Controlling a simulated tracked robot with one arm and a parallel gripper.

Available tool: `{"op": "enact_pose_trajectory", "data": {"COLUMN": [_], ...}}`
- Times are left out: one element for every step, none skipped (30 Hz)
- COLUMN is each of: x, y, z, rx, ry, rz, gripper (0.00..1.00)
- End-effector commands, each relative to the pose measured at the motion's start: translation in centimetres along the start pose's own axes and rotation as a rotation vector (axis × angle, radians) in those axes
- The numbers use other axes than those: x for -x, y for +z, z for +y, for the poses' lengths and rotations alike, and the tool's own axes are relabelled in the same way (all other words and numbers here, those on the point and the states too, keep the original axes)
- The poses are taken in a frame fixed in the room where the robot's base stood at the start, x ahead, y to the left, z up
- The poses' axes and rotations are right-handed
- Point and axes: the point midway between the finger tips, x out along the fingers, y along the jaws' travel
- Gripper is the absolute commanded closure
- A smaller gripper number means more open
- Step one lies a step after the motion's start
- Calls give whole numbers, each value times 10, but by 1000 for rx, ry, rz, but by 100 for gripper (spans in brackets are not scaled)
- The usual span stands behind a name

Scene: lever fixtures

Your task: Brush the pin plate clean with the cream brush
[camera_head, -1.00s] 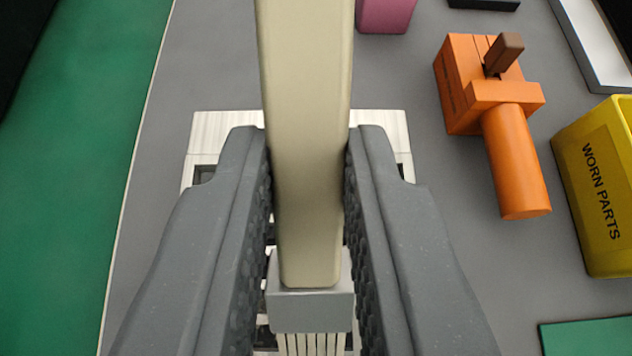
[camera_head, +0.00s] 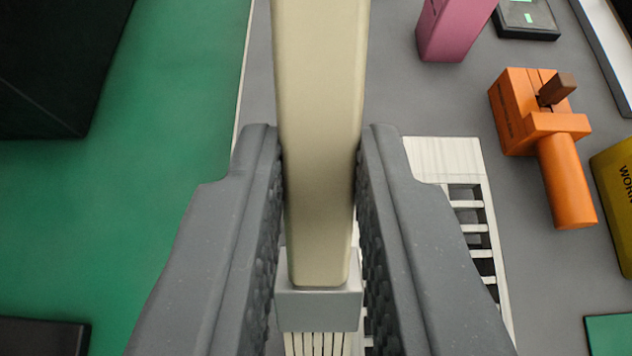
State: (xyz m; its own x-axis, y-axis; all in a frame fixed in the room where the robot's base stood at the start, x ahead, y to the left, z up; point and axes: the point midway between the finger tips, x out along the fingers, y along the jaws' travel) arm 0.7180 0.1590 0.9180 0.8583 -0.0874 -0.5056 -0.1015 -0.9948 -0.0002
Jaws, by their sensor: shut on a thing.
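My gripper (camera_head: 318,200) is shut on the cream brush (camera_head: 320,120). The brush's cream handle runs between the two dark finger pads, with a grey ferrule (camera_head: 318,308) and pale bristles (camera_head: 318,343) at the bottom edge of the view. A pale plate with a row of dark slots (camera_head: 445,158), which looks like the pin plate, lies below and to the right of the brush. My right finger and the brush hide much of it. I cannot tell whether the bristles touch anything.
An orange fixture (camera_head: 568,185) with a brown lever stands at the right. A yellow bin (camera_head: 618,190) is at the right edge. A pink block (camera_head: 450,30) is at the top. Green floor (camera_head: 170,200) lies to the left, with a dark box (camera_head: 60,70) there.

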Motion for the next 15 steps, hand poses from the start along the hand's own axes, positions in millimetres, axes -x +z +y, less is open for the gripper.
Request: {"op": "enact_pose_trajectory", "data": {"x": [4, 6, 7, 9, 10, 12, 13, 14, 16, 17, 18, 20, 21, 22, 22], "y": [-8, -10, -13, -16, -18, -21, -24, -26, -29, -31, -33, -36, -37, -39, -40], "z": [0, 1, 1, 1, 1, 2, 2, 2, 2, 2, 2, 2, 2, 3, 3], "rx": [0, 0, 0, -1, -1, -1, -1, -1, -1, -1, -1, -1, -1, -1, -2], "ry": [1, 1, 1, 2, 2, 2, 2, 2, 3, 3, 3, 3, 3, 4, 4], "rz": [0, 0, 1, 1, 1, 1, 1, 1, 1, 1, 1, 1, 1, 2, 2], "gripper": [100, 100, 100, 100, 100, 100, 100, 100, 100, 100, 100, 100, 100, 100, 100]}}
